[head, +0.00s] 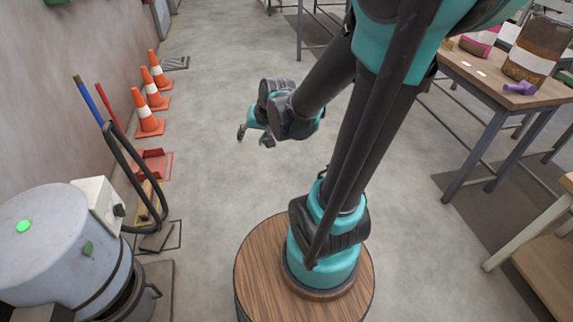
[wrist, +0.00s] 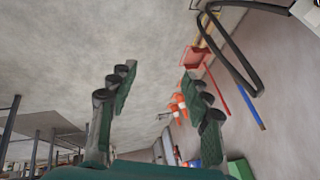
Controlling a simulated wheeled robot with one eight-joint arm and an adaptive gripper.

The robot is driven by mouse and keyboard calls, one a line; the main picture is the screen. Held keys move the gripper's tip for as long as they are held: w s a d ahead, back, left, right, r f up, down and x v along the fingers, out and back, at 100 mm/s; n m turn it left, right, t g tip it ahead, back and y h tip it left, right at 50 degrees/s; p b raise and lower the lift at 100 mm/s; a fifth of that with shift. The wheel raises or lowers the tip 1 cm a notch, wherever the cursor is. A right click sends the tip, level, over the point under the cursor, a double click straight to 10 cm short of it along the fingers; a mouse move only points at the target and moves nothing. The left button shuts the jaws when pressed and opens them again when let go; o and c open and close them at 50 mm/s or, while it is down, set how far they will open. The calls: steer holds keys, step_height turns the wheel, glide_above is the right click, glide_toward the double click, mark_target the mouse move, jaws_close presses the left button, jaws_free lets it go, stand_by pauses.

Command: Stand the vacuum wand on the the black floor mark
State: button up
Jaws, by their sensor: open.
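A black tube (head: 137,168), which looks like the vacuum wand, stands by the left wall in a long bent loop. A dark floor head (head: 158,238) shows below it, on or within the black floor mark (head: 180,236); I cannot tell exactly how they join. The tube also shows at the top right of the wrist view (wrist: 233,62). My gripper (head: 254,138) is open and empty, in the air over clear floor, to the right of the tube and apart from it. Its two fingers (wrist: 158,75) are spread in the wrist view, with nothing between them.
Red (head: 110,108) and blue (head: 88,100) poles lean by the wall, near a red dustpan (head: 152,163). Several orange cones (head: 147,115) line the wall. A grey machine (head: 60,245) stands front left, a wooden table (head: 500,93) at right. The middle floor is free.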

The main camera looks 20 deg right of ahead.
steer(key=s+d+f+n+g+h, duration=0.1)
steer(key=s+d+f+n+h, duration=0.1)
steer(key=s+d, duration=0.6)
steer(key=s+f, duration=0.1)
steer(key=s, duration=0.2)
steer(key=shift+s+f+h, duration=0.15)
steer(key=shift+f+h, duration=0.1)
steer(key=shift+h, duration=0.15)
steer(key=shift+c, duration=0.6)
